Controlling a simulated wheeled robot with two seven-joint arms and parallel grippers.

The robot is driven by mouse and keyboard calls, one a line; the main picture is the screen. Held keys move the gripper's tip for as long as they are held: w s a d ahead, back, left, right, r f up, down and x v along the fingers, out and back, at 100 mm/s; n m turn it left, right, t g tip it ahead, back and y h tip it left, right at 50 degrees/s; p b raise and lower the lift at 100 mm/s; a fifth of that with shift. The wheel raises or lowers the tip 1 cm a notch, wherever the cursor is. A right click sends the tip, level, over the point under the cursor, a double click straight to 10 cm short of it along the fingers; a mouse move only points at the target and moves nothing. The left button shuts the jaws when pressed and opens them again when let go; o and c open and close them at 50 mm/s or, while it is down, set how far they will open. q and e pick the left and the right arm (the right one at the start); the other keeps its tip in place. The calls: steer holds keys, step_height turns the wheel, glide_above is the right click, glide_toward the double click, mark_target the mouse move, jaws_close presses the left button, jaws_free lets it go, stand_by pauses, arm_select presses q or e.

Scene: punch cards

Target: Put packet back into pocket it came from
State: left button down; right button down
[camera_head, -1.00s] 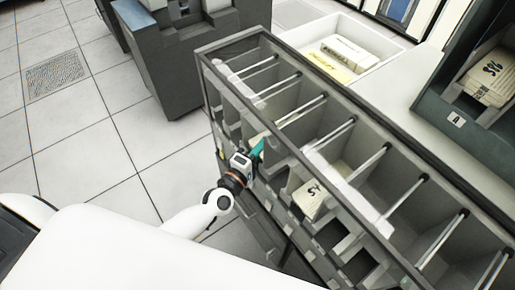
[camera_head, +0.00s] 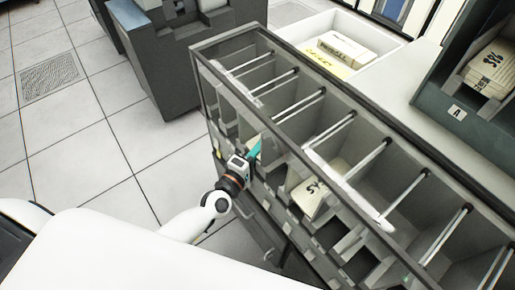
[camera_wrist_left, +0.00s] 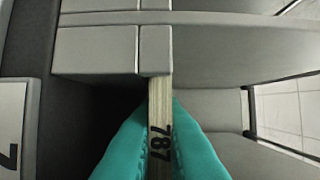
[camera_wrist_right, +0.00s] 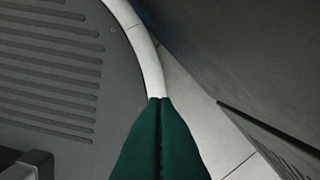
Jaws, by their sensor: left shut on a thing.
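My left gripper (camera_head: 254,151) is at the front of the grey pocket rack, low on its near side. In the left wrist view its teal fingers (camera_wrist_left: 160,150) are shut on a thin cream packet (camera_wrist_left: 159,115) marked 787. The packet's far end meets the grey divider edges at the top of that view. I cannot tell how deep it sits in a pocket. In the head view the packet is mostly hidden by the gripper and rack. My right gripper (camera_wrist_right: 158,110) has its dark green fingers together, with nothing seen between them.
The rack (camera_head: 345,105) has several pockets split by dividers and rods. Another packet (camera_head: 314,193) marked S lies in a pocket to the right. A white tray (camera_head: 385,50) with packets stands behind. A dark unit labelled A (camera_head: 452,113) holds a packet (camera_head: 492,68). Floor at left is clear.

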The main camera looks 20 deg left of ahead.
arm_select(q)
steer(key=c, duration=1.5)
jaws_free()
steer(key=shift+o, duration=0.2)
steer(key=shift+s+a+f, duration=0.1)
steer(key=shift+s, duration=0.3)
steer(key=b+v, duration=0.1)
steer(key=v, duration=1)
